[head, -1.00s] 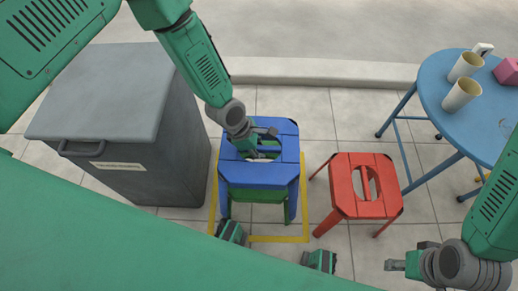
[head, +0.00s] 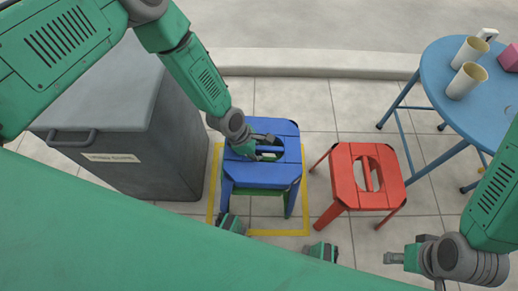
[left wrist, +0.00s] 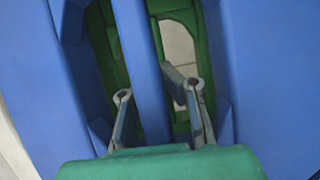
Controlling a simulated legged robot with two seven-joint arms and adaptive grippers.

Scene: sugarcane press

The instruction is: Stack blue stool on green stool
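The blue stool (head: 237,174) stands upright on top of the green stool, inside a yellow floor square. Only small parts of the green stool (head: 262,192) show below the blue seat. Green also shows through the seat opening in the left wrist view (left wrist: 103,45). My left gripper (head: 264,149) is at the blue seat's opening, with its fingers apart on either side of the blue middle bar (left wrist: 150,70). I cannot see clearly whether they touch the bar. My right gripper (head: 408,256) is at the lower right, away from the stools; its fingers are hard to make out.
A red stool (head: 346,186) stands just right of the stack. A grey bin (head: 150,120) stands close on the left. A round blue table (head: 450,120) with cups (head: 466,80) is at the right. A yellow outline (head: 282,233) marks the floor; a kerb (head: 320,63) runs behind.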

